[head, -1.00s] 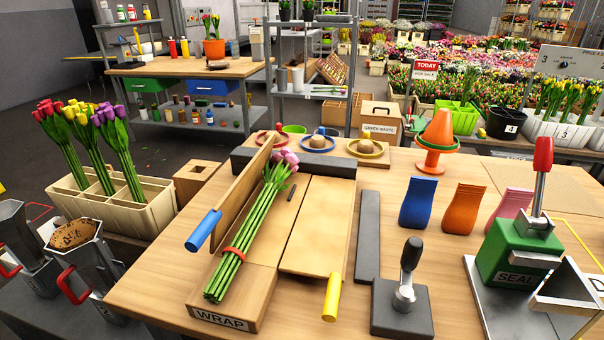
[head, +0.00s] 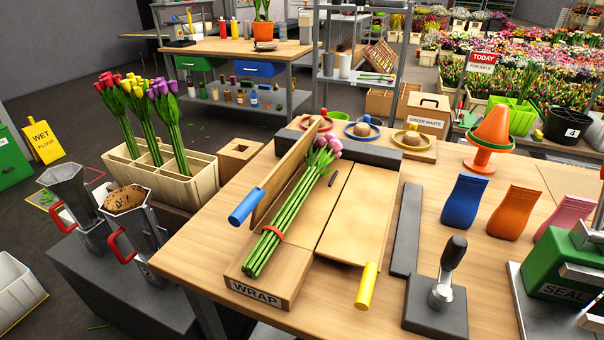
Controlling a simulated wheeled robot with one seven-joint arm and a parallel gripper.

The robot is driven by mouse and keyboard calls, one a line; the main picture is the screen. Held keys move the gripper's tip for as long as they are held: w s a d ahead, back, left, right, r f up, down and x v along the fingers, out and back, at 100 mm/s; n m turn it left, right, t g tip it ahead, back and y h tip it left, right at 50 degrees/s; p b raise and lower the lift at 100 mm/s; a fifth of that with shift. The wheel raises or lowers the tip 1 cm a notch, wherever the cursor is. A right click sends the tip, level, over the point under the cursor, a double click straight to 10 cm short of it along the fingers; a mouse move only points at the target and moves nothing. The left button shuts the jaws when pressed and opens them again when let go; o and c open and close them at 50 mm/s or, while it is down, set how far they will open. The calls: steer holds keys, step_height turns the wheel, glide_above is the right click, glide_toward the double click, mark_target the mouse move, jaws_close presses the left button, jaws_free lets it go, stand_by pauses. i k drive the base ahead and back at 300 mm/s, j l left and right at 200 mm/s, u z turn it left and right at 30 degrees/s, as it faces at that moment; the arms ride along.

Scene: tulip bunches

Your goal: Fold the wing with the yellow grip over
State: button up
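The wrapping jig marked WRAP (head: 258,292) sits at the table's front left. Its right wing (head: 362,205) lies flat, with the yellow grip (head: 367,286) sticking out at its near end. Its left wing (head: 283,180) stands raised and tilted, with the blue grip (head: 246,206) at its near end. A bunch of pink-purple tulips (head: 292,212) with a red band (head: 272,233) lies along the middle, beside the flat wing. My gripper is not in view.
A grey bar (head: 406,228) and a black-handled lever on a dark base (head: 441,288) stand right of the jig. Blue (head: 464,200) and orange (head: 515,211) pouches and a green sealer (head: 560,266) are farther right. A crate of tulips (head: 165,178) stands left.

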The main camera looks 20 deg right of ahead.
mark_target(356, 233)
steer(key=k+l+u, duration=0.1)
steer(key=l+u, duration=0.3)
steer(key=k+l+u, duration=0.1)
steer(key=l+u, duration=0.15)
steer(key=u, duration=0.2)
